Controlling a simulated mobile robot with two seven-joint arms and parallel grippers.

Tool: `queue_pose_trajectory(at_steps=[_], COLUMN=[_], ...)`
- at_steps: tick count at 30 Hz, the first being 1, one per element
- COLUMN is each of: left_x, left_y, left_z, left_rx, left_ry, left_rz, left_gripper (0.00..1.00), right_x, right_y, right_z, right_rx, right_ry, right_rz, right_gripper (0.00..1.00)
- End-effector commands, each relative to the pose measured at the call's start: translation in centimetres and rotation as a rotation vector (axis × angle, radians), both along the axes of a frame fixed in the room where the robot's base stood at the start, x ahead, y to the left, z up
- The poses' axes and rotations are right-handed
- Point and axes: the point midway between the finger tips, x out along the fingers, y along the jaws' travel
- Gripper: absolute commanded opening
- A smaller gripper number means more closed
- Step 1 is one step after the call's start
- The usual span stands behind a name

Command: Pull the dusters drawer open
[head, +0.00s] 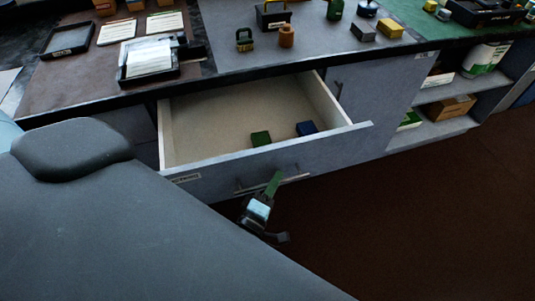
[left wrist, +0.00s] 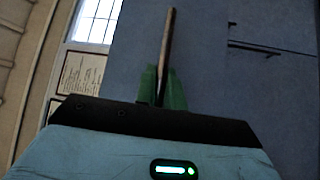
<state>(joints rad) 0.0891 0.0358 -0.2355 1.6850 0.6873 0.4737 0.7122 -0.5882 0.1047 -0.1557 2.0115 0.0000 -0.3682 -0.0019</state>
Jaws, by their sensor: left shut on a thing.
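The drawer (head: 335,150) stands open below the counter in the head view. Its pale inside shows, with a green block (head: 260,138) and a dark blue block (head: 306,128) in it. A small label (head: 186,178) on its front is too small to read surely. My left gripper (head: 273,183) is at the bar handle (head: 296,178) on the drawer's front. In the left wrist view the green fingers (left wrist: 163,85) are shut on the handle bar (left wrist: 168,40). My right gripper is in neither view.
The counter (head: 225,50) above holds trays, papers, a padlock-like green item (head: 244,40) and several small objects. Open shelves (head: 445,90) with boxes are at the right. The brown floor (head: 430,220) in front is clear at the right.

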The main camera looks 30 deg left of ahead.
Motion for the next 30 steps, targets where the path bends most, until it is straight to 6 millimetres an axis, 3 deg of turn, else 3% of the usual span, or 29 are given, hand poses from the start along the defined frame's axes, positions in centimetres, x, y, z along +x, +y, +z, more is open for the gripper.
queue_pose_trajectory(at_steps=[10, 26, 27, 30], left_x=[-2.7, -3.1, -3.1, -3.1], left_y=[-3.1, -3.6, -3.6, -3.6], left_z=[0.0, 0.0, 0.0, 0.0], left_rx=[0.001, 0.001, 0.001, 0.001], left_ry=[0.000, -0.001, -0.001, -0.001], left_rz=[0.001, 0.000, 0.000, 0.000], left_gripper=[0.00, 0.00, 0.15, 0.28], right_x=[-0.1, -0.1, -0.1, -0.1], right_y=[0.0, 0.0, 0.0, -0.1], right_z=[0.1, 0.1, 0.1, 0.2], right_rx=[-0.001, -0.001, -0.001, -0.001], right_ry=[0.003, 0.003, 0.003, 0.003], right_rz=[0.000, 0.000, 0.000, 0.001], right_gripper=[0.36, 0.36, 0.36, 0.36])
